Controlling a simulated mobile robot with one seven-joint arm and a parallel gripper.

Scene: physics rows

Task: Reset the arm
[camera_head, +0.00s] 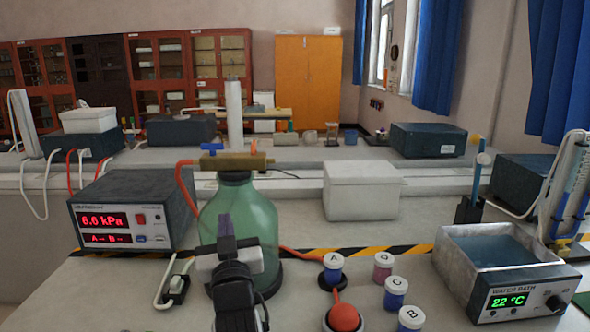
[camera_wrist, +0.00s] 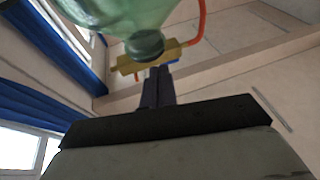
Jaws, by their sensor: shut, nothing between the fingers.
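My gripper (camera_head: 226,226) is raised in front of the green glass bottle (camera_head: 240,222) in the head view. Its dark fingers are together and hold nothing. In the wrist view, the fingers (camera_wrist: 158,78) point toward the bottle's brass neck fitting (camera_wrist: 150,58), with the green bottle (camera_wrist: 125,18) above it in the picture. I cannot tell whether the gripper touches the bottle. My arm hides the lower front of the bottle in the head view.
Several lettered jars, one marked A (camera_head: 333,268), and a red bulb (camera_head: 344,317) are to the right. A water bath (camera_head: 520,292) reading 22 °C is further right. A white box (camera_head: 361,193) stands behind.

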